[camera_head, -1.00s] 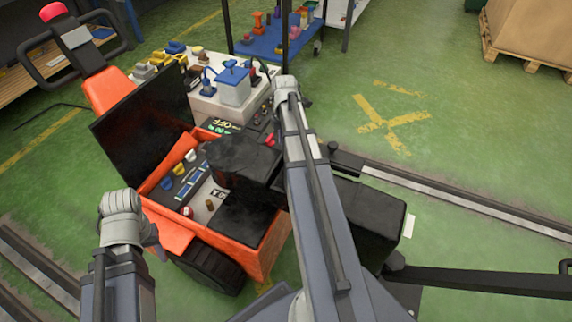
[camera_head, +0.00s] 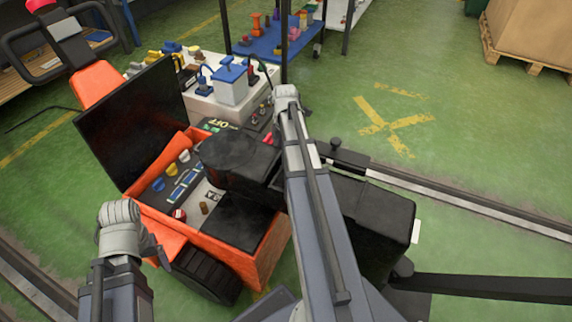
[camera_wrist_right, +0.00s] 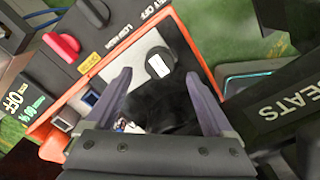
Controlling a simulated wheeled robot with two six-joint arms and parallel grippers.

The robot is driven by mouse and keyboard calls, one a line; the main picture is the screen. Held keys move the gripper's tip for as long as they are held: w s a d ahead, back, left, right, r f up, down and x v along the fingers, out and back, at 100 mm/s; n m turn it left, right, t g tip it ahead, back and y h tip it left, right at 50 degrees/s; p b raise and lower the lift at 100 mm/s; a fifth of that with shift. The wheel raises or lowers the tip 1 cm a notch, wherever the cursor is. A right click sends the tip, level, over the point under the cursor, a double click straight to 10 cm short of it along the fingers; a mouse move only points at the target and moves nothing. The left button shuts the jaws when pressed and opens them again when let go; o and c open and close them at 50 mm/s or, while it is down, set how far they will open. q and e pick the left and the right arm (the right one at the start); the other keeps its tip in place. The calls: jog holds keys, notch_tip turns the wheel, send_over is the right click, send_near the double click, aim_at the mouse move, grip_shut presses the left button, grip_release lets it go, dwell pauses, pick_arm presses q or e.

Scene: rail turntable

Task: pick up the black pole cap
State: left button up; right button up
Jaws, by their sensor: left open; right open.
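I cannot pick out the black pole cap for certain. In the right wrist view a dark, rounded black shape (camera_wrist_right: 165,100) fills the space between the fingers of my right gripper (camera_wrist_right: 159,84), which is open. Whether that shape includes the cap is unclear. My left gripper (camera_head: 154,247) is open, low at the left, beside the cart's near left side.
The box holds small yellow (camera_head: 184,156), blue (camera_head: 158,184) and red (camera_head: 179,215) pieces. A black lid (camera_head: 138,118) stands up on its left. A red knob (camera_wrist_right: 62,45) and lettered panels lie near the right gripper. Green floor is free at right, beyond a rail (camera_head: 470,210).

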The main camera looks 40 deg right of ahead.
jog(key=f+b, duration=0.3)
jog(key=f, duration=0.1)
jog(key=shift+d, duration=0.2)
grip_shut()
dwell(0.5)
jog(key=shift+r, duration=0.1)
notch_tip(320, 180, up, 10)
jog(key=p, duration=1)
